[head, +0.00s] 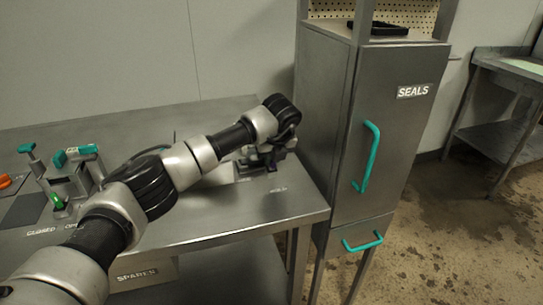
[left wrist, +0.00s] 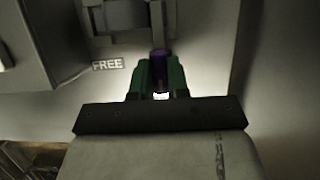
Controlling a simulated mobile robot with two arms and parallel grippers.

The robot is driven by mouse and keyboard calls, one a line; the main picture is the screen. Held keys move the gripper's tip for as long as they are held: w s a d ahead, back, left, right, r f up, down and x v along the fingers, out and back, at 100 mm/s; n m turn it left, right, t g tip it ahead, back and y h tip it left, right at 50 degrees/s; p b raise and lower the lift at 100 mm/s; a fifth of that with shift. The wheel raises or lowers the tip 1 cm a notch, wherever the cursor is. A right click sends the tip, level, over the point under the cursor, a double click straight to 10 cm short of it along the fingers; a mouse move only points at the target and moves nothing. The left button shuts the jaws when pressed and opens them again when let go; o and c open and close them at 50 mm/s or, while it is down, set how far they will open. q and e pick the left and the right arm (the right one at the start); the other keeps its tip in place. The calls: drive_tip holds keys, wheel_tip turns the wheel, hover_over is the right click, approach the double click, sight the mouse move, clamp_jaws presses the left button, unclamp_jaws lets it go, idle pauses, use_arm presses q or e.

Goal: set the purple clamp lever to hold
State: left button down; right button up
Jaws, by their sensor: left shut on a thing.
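The purple clamp lever (left wrist: 160,56) shows in the left wrist view, between the green fingers of my left gripper (left wrist: 161,78). The gripper is shut on it. A FREE label (left wrist: 107,65) is on the surface to the left of the lever in that view. In the head view my left arm reaches across the steel bench to its right end, and the purple lever cannot be made out there. A faint label that seems to read HOLD (head: 278,189) is on the bench top near the hand. My right gripper is not in view.
A steel cabinet marked SEALS (head: 413,91) with teal handles stands close to the right of the hand. A fixture with teal handles (head: 75,155) is on the bench (head: 240,225) at left. A SPARES box (head: 140,275) is on the shelf below.

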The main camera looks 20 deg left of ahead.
use_arm(q)
drive_tip(key=shift+r, duration=0.1)
drive_tip(key=c, duration=1.1)
unclamp_jaws()
drive_tip(key=shift+c, duration=0.2)
drive_tip(key=shift+o, duration=0.2)
drive_tip(key=v, duration=1)
drive_tip(key=shift+s+r, duration=0.15)
drive_tip(key=shift+r, duration=0.15)
drive_tip(key=shift+d, duration=0.1)
